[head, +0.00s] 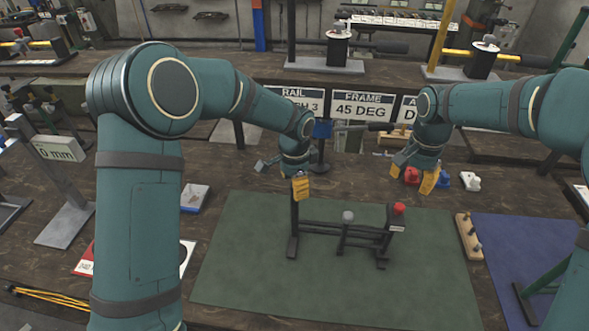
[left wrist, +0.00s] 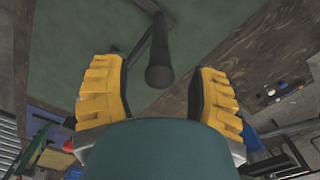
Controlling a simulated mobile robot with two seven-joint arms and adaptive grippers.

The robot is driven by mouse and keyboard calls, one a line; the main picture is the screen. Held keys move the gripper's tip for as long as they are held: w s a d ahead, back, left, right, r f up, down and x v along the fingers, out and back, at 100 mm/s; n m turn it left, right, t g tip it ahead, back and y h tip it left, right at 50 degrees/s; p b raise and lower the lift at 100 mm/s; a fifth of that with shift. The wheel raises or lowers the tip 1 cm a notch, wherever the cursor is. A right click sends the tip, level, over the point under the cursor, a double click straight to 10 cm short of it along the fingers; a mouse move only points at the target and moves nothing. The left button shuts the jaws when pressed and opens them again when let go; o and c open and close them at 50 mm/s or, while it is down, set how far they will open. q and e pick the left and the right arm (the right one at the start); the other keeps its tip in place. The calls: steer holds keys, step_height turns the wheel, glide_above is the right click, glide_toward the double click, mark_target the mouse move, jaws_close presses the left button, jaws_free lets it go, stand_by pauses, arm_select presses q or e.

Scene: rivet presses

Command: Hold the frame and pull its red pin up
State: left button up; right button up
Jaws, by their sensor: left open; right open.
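A dark frame (head: 320,230) stands on the green mat (head: 240,265), with an upright post at its left end and a crossbar running right. A red pin (head: 399,209) caps its right post, and a grey ball knob (head: 348,216) sits mid-frame. My left gripper (head: 283,179) is open at the top of the left post. In the left wrist view a dark round post end (left wrist: 160,75) shows between the open fingers, apparently untouched. My right gripper (head: 413,174) is open and empty, above and slightly right of the red pin, apart from it.
Red, blue and white small parts (head: 470,181) lie behind the mat at right. A wooden peg block (head: 468,237) and blue mat (head: 525,250) are on the right. The front of the green mat is clear.

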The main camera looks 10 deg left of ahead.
arm_select(q)
steer(key=shift+f, duration=1.9)
jaws_close()
arm_select(e)
steer(key=shift+o, duration=1.3)
